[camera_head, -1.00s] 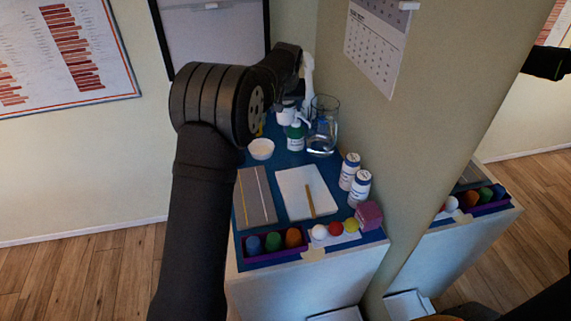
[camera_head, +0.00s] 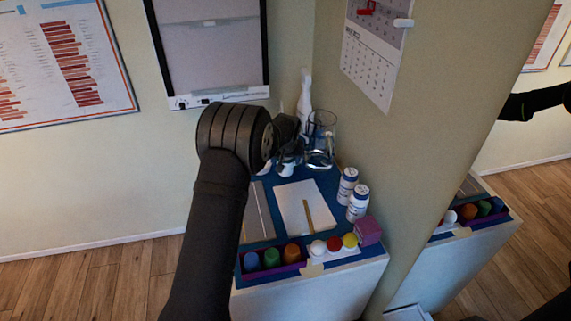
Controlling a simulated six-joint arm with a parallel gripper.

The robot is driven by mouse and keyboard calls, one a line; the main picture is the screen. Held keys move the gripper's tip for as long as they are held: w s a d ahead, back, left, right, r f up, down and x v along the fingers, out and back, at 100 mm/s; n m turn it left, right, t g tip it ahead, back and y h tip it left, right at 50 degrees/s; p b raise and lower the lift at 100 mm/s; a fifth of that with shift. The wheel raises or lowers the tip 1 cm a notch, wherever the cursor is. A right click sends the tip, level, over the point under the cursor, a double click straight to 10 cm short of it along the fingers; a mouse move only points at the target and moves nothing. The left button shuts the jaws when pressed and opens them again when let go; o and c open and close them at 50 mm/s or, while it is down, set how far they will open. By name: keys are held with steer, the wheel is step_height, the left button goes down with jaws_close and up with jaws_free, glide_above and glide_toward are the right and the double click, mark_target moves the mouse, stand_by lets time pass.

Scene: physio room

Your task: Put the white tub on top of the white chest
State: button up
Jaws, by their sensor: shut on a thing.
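My gripper (camera_head: 288,152) is at the far part of the white chest (camera_head: 300,297), mostly hidden behind my own wrist. It is shut on a small white thing, which looks like the white tub (camera_head: 287,169), low over or at the blue top. Only a bit of the tub shows, and I cannot tell whether it touches the surface. The chest has white sides and a blue top crowded with items.
A glass jug (camera_head: 320,142) and a white spray bottle (camera_head: 304,100) stand close behind my gripper. A white bowl (camera_head: 262,169) is partly hidden at left. A notepad (camera_head: 290,205), two pill bottles (camera_head: 347,185) and a purple tray (camera_head: 270,270) sit nearer.

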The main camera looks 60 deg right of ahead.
steer(key=shift+f, duration=0.85)
steer(key=shift+f, duration=0.1)
steer(key=o, duration=0.9)
steer(key=shift+f, duration=0.1)
steer(key=shift+c, duration=0.2)
steer(key=v, duration=1.2)
steer(key=shift+w, duration=0.1)
